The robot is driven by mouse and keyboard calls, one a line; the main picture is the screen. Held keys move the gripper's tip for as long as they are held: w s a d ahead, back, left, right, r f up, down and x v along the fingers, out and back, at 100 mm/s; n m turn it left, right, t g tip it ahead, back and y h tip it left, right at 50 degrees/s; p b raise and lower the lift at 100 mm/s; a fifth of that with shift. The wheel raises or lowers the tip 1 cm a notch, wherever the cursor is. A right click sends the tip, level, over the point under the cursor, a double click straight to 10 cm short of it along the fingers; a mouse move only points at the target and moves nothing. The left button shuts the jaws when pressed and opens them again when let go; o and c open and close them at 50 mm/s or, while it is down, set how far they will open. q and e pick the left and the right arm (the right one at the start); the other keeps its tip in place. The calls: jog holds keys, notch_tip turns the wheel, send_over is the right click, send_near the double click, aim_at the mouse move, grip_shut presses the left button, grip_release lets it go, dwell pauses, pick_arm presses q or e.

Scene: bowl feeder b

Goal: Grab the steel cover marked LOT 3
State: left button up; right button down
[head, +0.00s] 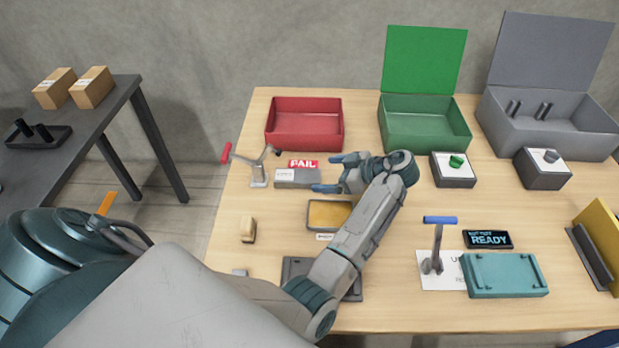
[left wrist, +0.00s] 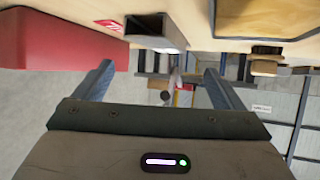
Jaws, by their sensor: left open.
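A grey metallic block (head: 292,179) with a small white label lies on the table beside a red FAIL sign (head: 303,163); it looks like the steel cover, but its marking is too small to read. In the left wrist view a hollow steel piece (left wrist: 156,31) shows between and beyond the fingers, near the table edge. My left gripper (head: 322,173) is open and empty, its blue fingers pointing left at the block's right end. In the left wrist view the fingers (left wrist: 158,68) are spread with nothing between them. My right gripper is not in view.
A red bin (head: 305,142), a green lidded bin (head: 425,135) and a grey lidded bin (head: 550,135) stand at the back. A red-handled clamp (head: 258,170) is left of the block. A yellow-filled tray (head: 316,228) lies by my arm. A blue-handled lever (head: 438,245) stands right.

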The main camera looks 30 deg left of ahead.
aim_at(298, 176)
pick_arm(q)
jog(key=x, duration=0.9)
jog(key=shift+s+a+p, duration=0.15)
jog(key=shift+a+p, duration=0.05)
jog(key=shift+p, duration=0.2)
jog(key=c, duration=1.6)
